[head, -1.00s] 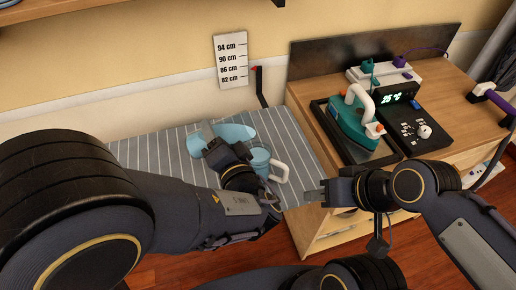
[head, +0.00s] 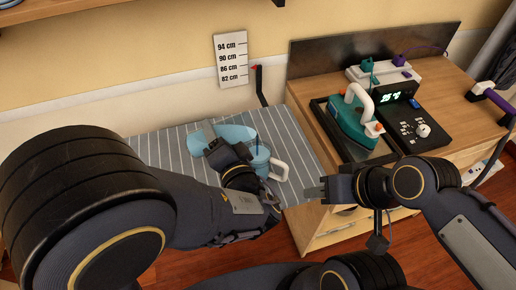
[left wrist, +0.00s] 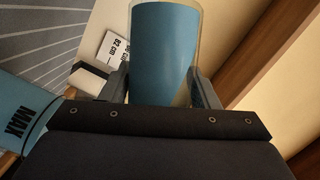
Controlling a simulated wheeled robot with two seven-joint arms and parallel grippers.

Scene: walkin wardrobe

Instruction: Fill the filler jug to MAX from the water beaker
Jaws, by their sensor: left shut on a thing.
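My left gripper (head: 215,146) is shut on the clear water beaker (head: 236,132), which holds blue water and is tilted over the jug. The left wrist view shows the beaker (left wrist: 165,45) between both fingers. The filler jug (head: 261,162), bluish with a white handle, stands on the striped board just right of the gripper. A thin dark blue streak runs down into its mouth. The left wrist view shows part of the jug (left wrist: 22,118) with its MAX mark; its water level cannot be made out. My right gripper (head: 314,190) hangs right of the jug, apart from it and empty.
The striped ironing board (head: 160,150) bears the jug. A teal iron (head: 352,118) rests on a tray on the wooden cabinet (head: 450,75), beside a black control panel (head: 405,122) with a lit display. A height scale (head: 231,60) is on the wall.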

